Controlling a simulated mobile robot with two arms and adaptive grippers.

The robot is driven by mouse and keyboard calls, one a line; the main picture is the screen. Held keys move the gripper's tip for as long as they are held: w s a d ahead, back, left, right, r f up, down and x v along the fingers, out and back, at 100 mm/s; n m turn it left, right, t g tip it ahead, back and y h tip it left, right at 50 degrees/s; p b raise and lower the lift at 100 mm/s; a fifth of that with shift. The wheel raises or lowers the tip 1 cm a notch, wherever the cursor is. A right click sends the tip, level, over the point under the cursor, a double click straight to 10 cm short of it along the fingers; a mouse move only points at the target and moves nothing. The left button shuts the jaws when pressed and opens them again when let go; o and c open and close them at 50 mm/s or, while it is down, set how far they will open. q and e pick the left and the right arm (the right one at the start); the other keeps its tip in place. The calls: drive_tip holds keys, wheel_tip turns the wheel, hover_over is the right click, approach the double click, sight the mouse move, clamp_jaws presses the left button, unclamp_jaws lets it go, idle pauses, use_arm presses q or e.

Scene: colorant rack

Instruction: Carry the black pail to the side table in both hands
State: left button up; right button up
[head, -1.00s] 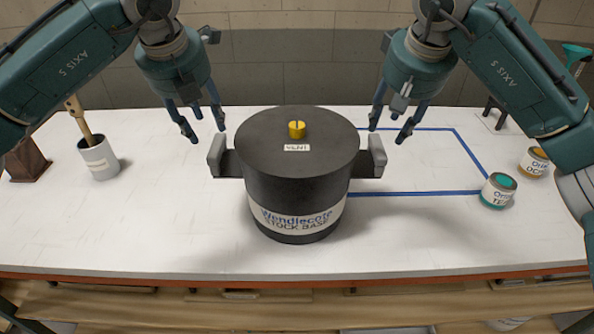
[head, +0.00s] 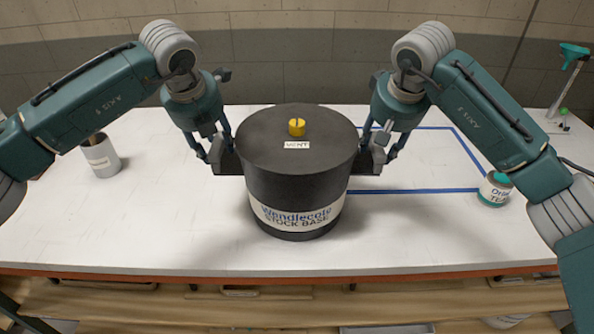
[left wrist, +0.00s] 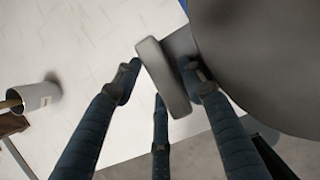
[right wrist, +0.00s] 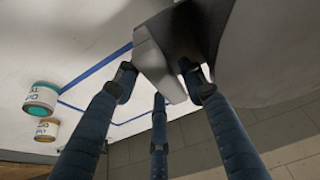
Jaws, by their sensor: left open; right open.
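The black pail (head: 297,180) stands upright on the white table, with a yellow vent knob (head: 297,127) on its lid and a grey-ended handle on each side. My left gripper (head: 218,160) is open, its fingers around the left handle (left wrist: 165,78). My right gripper (head: 378,155) is open, its fingers around the right handle (right wrist: 158,65). In both wrist views the fingers lie on either side of the grip; whether they touch it I cannot tell. The side table cannot be made out.
The white table (head: 130,225) has a blue taped outline (head: 420,191) behind and right of the pail. A grey pot (head: 101,158) stands at the left, and a teal-lidded tin (head: 495,189) at the right. An ochre tin (right wrist: 46,129) shows in the right wrist view. The front of the table is clear.

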use_arm(q)
drive_tip(key=shift+w+f, duration=0.25)
drive_tip(key=shift+f, duration=0.35)
use_arm(e)
drive_tip(key=shift+w+f, duration=0.25)
drive_tip(key=shift+f, duration=0.3)
use_arm(q)
clamp_jaws()
use_arm(e)
clamp_jaws()
use_arm(q)
drive_tip(key=shift+w+r, duration=0.1)
drive_tip(key=shift+r, duration=0.2)
use_arm(e)
drive_tip(key=shift+w+r, duration=0.1)
drive_tip(key=shift+r, duration=0.15)
